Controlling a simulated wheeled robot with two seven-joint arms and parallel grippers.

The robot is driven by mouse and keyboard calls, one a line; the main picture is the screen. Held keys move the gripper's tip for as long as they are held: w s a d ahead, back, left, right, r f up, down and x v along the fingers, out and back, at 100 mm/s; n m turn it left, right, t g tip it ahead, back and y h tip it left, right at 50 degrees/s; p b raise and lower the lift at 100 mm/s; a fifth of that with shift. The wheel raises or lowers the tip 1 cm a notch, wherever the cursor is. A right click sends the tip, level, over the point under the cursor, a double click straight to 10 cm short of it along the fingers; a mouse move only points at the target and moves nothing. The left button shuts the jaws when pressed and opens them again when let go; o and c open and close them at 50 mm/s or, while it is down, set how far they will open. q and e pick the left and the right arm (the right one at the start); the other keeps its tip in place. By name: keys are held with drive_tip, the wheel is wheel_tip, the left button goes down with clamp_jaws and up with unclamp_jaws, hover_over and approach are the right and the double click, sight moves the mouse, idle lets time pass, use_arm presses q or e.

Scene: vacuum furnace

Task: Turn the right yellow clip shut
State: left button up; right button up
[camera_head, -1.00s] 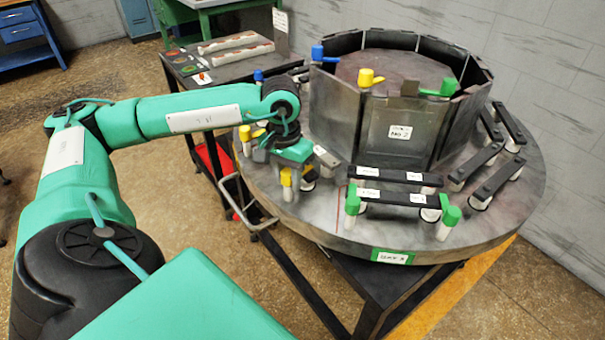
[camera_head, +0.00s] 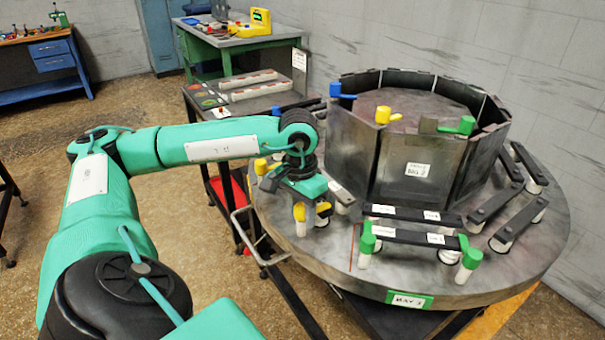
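The round platform (camera_head: 350,272) carries several yellow parts at its left front. A yellow-topped clip on a white post (camera_head: 299,213) stands just below my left gripper (camera_head: 308,197). A smaller yellow piece (camera_head: 323,209) is close to its right. Another yellow clip (camera_head: 260,167) stands farther back to the left, beside my gripper. My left gripper points down over this area, and its green body and arm hide much of what lies between the clips. Its fingertips are not clear, so I cannot tell whether they touch a clip. My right gripper is out of view.
A wall of grey panels (camera_head: 405,172) rises mid-platform, with blue (camera_head: 342,91), yellow (camera_head: 387,113) and green (camera_head: 458,126) handles on top. A black bar with green clips (camera_head: 414,236) lies at the front right. A cart (camera_head: 235,100) stands behind my arm.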

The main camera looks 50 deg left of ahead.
use_arm(q)
drive_tip(key=shift+o, duration=1.2)
wheel_tip(320, 180, up, 14)
drive_tip(key=p, duration=0.1)
drive_tip(key=shift+a, duration=0.4)
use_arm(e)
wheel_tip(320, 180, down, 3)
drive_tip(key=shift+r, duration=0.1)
use_arm(q)
drive_tip(key=shift+f, duration=0.1)
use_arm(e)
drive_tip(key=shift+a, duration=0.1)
